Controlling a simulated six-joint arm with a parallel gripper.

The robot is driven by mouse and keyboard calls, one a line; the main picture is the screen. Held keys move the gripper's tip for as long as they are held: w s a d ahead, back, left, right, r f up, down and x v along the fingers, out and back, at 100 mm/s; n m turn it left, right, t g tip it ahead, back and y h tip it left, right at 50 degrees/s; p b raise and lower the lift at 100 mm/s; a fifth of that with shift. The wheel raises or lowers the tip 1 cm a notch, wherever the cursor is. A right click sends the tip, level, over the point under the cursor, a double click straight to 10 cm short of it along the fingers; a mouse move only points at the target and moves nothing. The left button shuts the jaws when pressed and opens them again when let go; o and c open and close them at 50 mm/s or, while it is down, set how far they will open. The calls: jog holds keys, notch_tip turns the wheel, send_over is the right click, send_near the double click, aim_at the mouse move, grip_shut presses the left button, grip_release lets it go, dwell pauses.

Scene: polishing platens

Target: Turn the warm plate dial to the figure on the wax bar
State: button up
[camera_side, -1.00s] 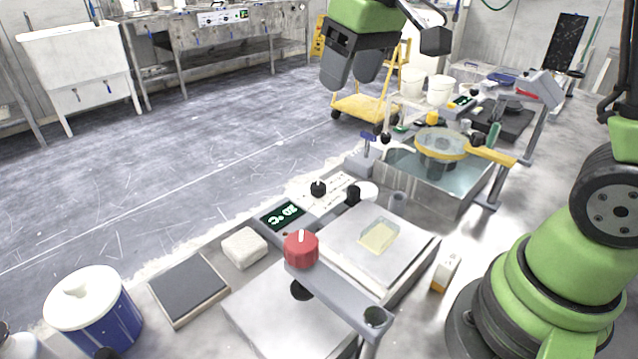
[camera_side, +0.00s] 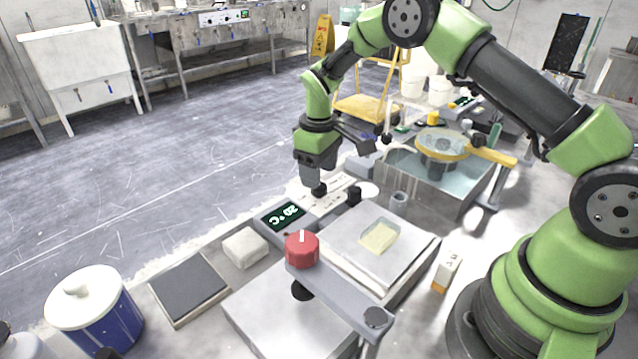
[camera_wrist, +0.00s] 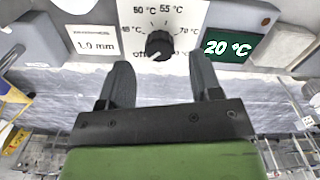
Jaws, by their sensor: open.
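The warm plate dial (camera_wrist: 158,45) is a black knob on a pale scale; Off, 50 °C, 55 °C and 70 °C can be read around it. Its pointer seems to face Off. My gripper (camera_wrist: 162,78) is open, pointing down, its fingers on either side of the dial. In the side view my gripper (camera_side: 318,186) is at the black dial on the control panel; contact cannot be told. The display (camera_wrist: 230,46) reads 20 °C. The warm plate (camera_side: 345,250) carries a pale yellow block (camera_side: 379,237). A white and orange bar (camera_side: 447,268), likely the wax bar, has marks too small to read.
A red knob (camera_side: 302,250) on a grey arm stands in front of the panel. A second black knob (camera_side: 354,196) is close right of my gripper. A water basin with a yellow ring (camera_side: 441,143) is behind. A white block (camera_side: 245,246) lies left of the display.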

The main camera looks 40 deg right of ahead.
jog(key=shift+f, duration=1.9)
jog(key=c, duration=0.9)
jog(key=shift+c, duration=0.2)
jog(key=m, duration=0.5)
jog(key=shift+m, duration=0.4)
jog(key=m, duration=0.5)
jog(key=shift+m, duration=0.4)
